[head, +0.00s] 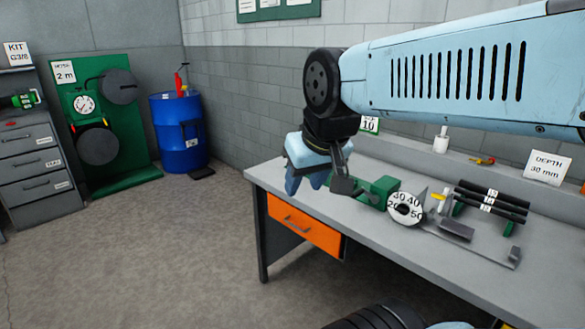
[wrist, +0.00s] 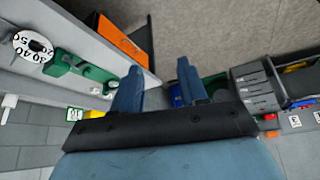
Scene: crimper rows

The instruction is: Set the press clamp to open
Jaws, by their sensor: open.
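A green press body (head: 383,189) with a white numbered dial (head: 406,209) stands on the workbench (head: 292,178). Grey flat parts and a small yellow piece (head: 438,198) lie just right of the dial. I cannot tell which part is the press clamp or how it is set. In the wrist view the green body (wrist: 84,70) and dial (wrist: 28,46) are at the left. My gripper (head: 307,185) is above the bench's left end, left of the green body and apart from it. In the wrist view its two blue fingers (wrist: 158,87) are spread with nothing between them.
Black bars (head: 490,203), a white bottle (head: 441,140) and a depth card (head: 548,168) are on the bench's right part. An orange drawer (head: 303,226) is under the bench. A blue barrel (head: 178,132) stands by the back wall. The floor left of the bench is clear.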

